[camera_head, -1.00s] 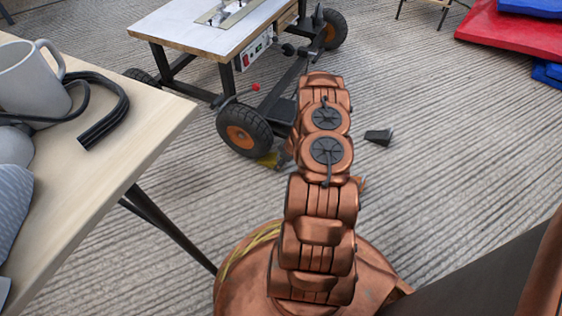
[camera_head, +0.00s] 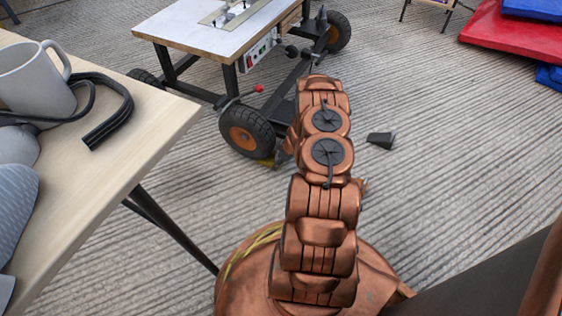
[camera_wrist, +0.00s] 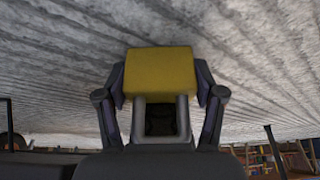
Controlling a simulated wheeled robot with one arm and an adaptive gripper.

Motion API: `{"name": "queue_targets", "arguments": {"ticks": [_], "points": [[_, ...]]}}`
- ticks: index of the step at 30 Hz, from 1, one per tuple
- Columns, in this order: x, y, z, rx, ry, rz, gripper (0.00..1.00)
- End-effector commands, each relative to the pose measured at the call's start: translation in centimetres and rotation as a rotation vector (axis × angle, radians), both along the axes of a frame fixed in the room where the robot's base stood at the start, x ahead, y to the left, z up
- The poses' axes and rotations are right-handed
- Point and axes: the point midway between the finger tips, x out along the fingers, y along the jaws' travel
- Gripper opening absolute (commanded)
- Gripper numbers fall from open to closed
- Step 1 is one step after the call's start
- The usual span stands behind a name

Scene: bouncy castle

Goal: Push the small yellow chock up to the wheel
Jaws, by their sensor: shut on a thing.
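The small yellow chock (camera_wrist: 160,70) is between the fingers of my gripper (camera_wrist: 161,92) in the wrist view, its broad yellow face showing. My gripper is shut on it. In the head view a sliver of the chock (camera_head: 269,162) shows low on the floor at the lower right edge of the wheel (camera_head: 247,132), a black tyre with an orange hub. I cannot tell whether chock and wheel touch. My arm hides my gripper and part of the chock in the head view.
The wheel belongs to a white-topped machine cart (camera_head: 205,32). A dark wedge (camera_head: 381,139) lies on the ridged floor right of my arm. A wooden table (camera_head: 150,125) with a grey mug (camera_head: 32,82) and black cable stands at left. Red mats (camera_head: 510,40) lie at back right.

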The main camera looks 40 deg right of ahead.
Motion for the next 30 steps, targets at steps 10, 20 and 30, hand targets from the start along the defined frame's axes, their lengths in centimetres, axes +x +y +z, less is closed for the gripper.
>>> {"name": "queue_targets", "arguments": {"ticks": [10, 20, 30], "points": [[0.0, 0.0, 0.0, 0.000, 0.000, -0.001, 0.97], [-0.1, 0.0, 0.1, 0.001, 0.000, -0.001, 0.97], [-3.4, -1.2, 1.2, 0.002, 0.001, -0.008, 0.97]]}}
